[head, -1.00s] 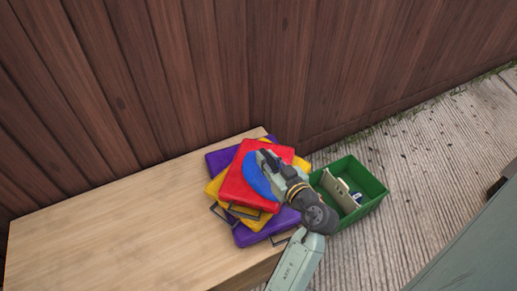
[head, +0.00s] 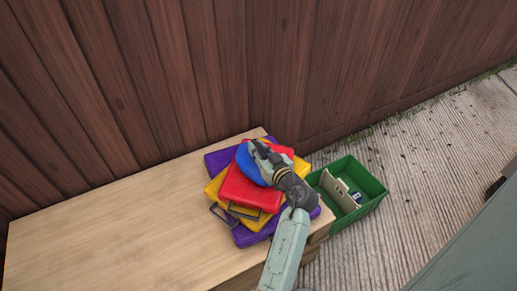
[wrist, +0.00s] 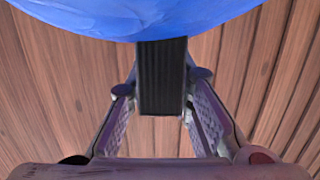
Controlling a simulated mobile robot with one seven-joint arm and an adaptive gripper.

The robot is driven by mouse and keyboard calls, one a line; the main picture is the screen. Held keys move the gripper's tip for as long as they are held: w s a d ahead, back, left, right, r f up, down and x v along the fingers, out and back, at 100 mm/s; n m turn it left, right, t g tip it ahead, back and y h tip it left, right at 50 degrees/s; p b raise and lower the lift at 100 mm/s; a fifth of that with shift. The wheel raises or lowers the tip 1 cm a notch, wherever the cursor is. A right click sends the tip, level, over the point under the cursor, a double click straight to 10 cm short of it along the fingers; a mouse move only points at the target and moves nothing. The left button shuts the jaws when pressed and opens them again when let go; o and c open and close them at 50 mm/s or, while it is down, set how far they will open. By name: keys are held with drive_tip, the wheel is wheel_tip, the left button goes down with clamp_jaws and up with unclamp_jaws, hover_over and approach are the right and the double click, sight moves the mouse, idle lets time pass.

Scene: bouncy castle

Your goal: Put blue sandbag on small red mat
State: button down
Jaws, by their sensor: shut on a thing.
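The blue sandbag (head: 249,165) is at my gripper (head: 260,152), above the stacked mats in the head view. In the wrist view the blue sandbag (wrist: 150,12) fills the top of the picture, at the ends of the fingers. My gripper (wrist: 162,75) is shut on it. The small red mat (head: 240,190) lies on top of the stack, under the sandbag and gripper, which hide part of it. I cannot tell whether the sandbag touches the mat.
Yellow mats (head: 214,187) and purple mats (head: 246,238) lie beneath, fanned out on a wooden bench (head: 110,230). A green crate (head: 372,191) with a few items stands to the right. A wooden fence (head: 200,70) rises behind. The bench's left part is clear.

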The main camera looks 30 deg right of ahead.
drive_tip(key=shift+r, duration=0.15)
drive_tip(key=c, duration=1.4)
unclamp_jaws()
drive_tip(key=s, duration=0.4)
drive_tip(key=s+r, duration=0.1)
drive_tip(key=s, duration=0.7)
drive_tip(key=shift+a+r, duration=0.35)
drive_tip(key=shift+w, duration=0.1)
